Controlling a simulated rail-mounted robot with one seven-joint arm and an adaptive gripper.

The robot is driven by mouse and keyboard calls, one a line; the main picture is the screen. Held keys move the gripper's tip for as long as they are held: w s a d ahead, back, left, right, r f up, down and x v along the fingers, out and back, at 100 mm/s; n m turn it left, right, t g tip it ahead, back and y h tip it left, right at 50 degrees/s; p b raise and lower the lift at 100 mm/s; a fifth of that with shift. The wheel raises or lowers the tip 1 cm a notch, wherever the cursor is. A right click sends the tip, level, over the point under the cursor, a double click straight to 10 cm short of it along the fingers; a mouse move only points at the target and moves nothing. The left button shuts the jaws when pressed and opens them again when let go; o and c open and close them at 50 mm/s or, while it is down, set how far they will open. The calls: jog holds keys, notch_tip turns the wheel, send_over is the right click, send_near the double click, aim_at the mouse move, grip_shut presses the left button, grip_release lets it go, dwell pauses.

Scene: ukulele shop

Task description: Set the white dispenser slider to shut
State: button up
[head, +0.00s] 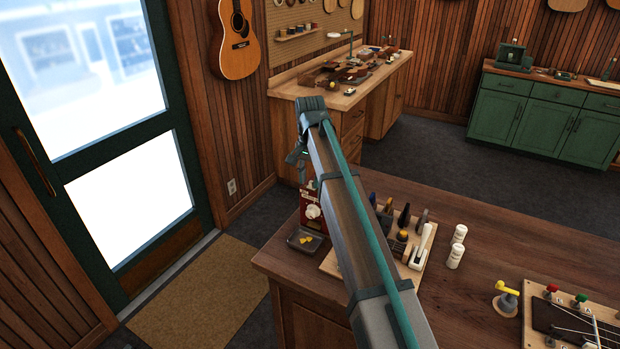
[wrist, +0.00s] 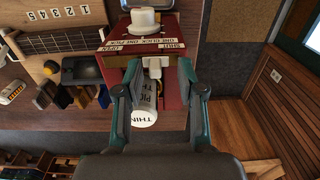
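The red pick dispenser (wrist: 115,75) fills the upper middle of the wrist view, with an OPEN label on its left and a SHUT label on its right. Its white slider (wrist: 154,67) sits below the labels, right of the midpoint between them. My gripper (wrist: 159,72) is open, with one finger on each side of the slider and gaps visible beside it. I cannot tell if either finger touches the dispenser. In the head view, my arm partly hides the dispenser (head: 309,196), and my gripper (head: 299,172) is just above and behind it.
A white knob (wrist: 143,20) is on the dispenser. A white cylinder (wrist: 145,118) marked THIN shows between my fingers.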

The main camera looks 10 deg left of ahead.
aim_at(310, 181)
jog(key=shift+r, duration=0.1)
notch_tip(310, 181, up, 12)
dwell(0.5)
